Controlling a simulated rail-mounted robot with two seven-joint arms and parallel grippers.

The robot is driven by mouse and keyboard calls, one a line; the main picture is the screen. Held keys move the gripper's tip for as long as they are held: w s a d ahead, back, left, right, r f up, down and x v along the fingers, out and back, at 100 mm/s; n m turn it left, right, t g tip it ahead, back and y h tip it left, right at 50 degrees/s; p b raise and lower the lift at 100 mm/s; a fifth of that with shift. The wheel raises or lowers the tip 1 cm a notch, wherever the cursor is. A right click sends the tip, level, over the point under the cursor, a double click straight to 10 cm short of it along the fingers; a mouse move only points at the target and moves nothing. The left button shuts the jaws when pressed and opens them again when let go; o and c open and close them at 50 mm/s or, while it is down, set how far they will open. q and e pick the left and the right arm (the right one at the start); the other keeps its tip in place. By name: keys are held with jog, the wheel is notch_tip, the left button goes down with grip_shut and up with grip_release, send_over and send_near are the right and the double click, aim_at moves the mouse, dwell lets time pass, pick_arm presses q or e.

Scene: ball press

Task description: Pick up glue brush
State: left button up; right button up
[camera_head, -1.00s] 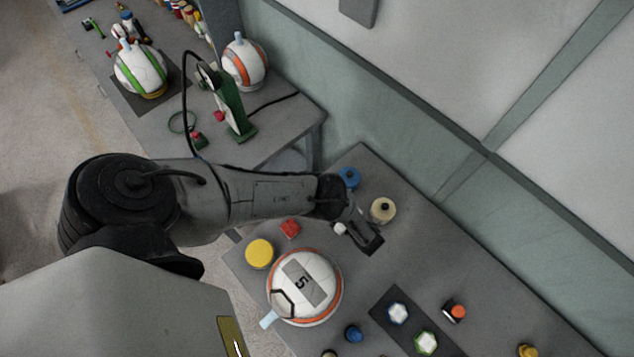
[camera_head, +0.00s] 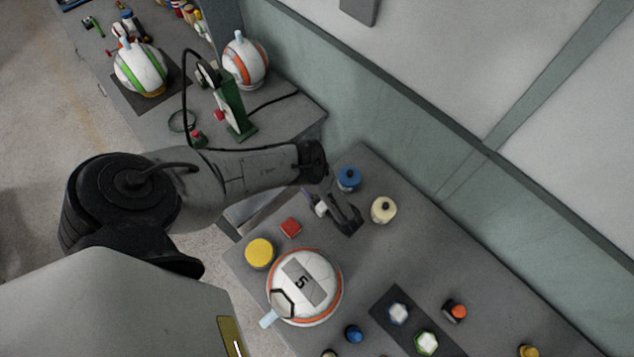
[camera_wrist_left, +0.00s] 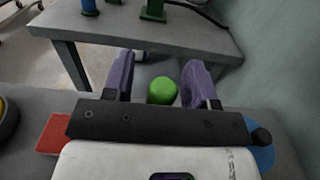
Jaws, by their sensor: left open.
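I cannot pick out a glue brush for certain. A blue jar with a black knob (camera_head: 348,179) and a cream jar with a black knob (camera_head: 383,210) stand on the near table. My left gripper (camera_head: 308,194) is low over the table's far-left end, left of the blue jar. In the left wrist view its purple fingers (camera_wrist_left: 158,82) are open. A rounded green thing (camera_wrist_left: 162,91) shows between them, apart from both. The green thing is not visible in the head view. The blue jar shows partly at right there (camera_wrist_left: 264,153). My right gripper is not in view.
Another table (camera_head: 285,122) with a green press (camera_head: 232,107) stands beyond a gap. The wall (camera_head: 420,160) runs along the right.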

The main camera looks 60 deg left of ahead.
pick_arm(q)
jog(key=shift+c, duration=0.2)
grip_shut()
dwell(0.3)
